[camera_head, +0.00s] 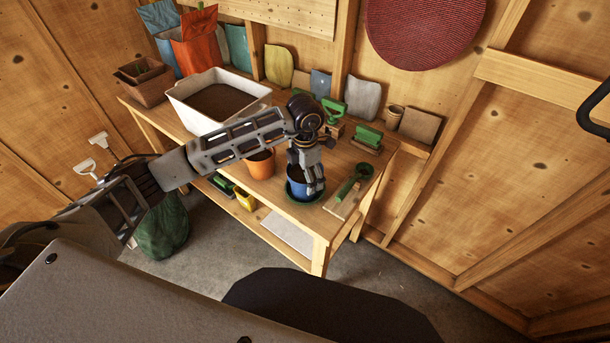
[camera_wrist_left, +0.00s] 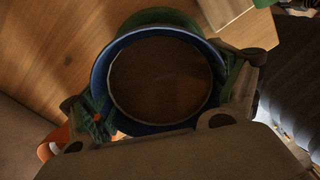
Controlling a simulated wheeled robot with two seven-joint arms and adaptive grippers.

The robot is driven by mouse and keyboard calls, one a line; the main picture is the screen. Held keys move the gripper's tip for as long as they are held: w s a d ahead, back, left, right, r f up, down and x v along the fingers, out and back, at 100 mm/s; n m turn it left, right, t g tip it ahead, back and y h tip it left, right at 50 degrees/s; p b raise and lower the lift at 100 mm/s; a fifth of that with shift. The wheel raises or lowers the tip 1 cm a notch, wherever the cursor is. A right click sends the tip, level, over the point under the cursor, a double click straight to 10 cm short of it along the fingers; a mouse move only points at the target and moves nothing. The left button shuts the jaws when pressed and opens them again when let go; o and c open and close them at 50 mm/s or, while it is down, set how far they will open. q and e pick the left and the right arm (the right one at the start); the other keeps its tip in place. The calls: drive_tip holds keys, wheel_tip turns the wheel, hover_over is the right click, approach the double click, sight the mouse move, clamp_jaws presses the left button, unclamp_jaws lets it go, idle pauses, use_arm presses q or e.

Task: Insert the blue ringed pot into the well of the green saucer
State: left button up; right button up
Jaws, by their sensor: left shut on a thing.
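The blue ringed pot (camera_head: 298,186) is held by my left gripper (camera_head: 309,181) at the right part of the wooden bench. The green saucer (camera_head: 291,197) shows below and around the pot's base. In the left wrist view the blue pot (camera_wrist_left: 160,122) is seen from above with brown soil inside, and my left gripper's fingers (camera_wrist_left: 165,100) are on its two sides. The green saucer's rim (camera_wrist_left: 160,15) shows past the pot's far edge. Whether the pot's base is down in the well is hidden. My right gripper is not in view.
An orange pot (camera_head: 261,164) stands left of the blue pot. A board with a green round-headed tool (camera_head: 349,186) lies just right of it. A white soil tub (camera_head: 190,112) and green-handled brushes (camera_head: 368,137) stand farther back. The bench's front edge is close.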

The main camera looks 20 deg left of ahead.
use_arm(q)
drive_tip(key=o, duration=0.9)
drive_tip(key=shift+f, duration=0.1)
drive_tip(key=shift+r, duration=6)
